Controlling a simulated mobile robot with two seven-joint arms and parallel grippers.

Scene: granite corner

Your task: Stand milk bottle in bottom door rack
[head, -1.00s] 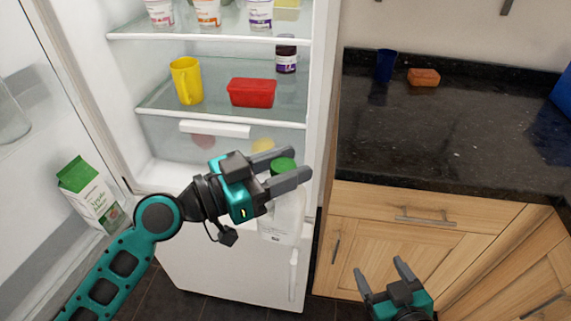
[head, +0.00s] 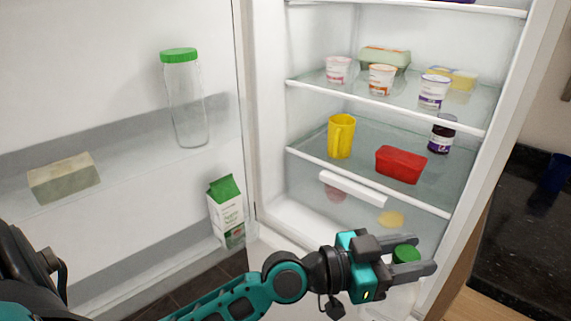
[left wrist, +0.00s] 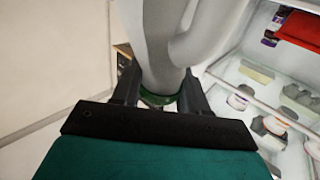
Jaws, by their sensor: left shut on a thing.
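The milk bottle, white with a green cap (head: 405,254), is held between the fingers of my left gripper (head: 425,255) in front of the lower fridge. Most of its body is hidden or cut off in the head view. In the left wrist view its pale body and handle (left wrist: 195,40) rise between the fingers, with the green cap close to the palm. The fridge door stands open at the left. Its bottom rack (head: 165,268) holds a green-and-white juice carton (head: 228,212) at its hinge end. My right gripper is out of view.
The upper door rack holds a clear green-capped bottle (head: 186,105) and a pale block (head: 63,178). Fridge shelves hold a yellow mug (head: 341,137), a red tub (head: 400,164), a dark jar (head: 442,134) and several cups. The bottom rack looks clear left of the carton.

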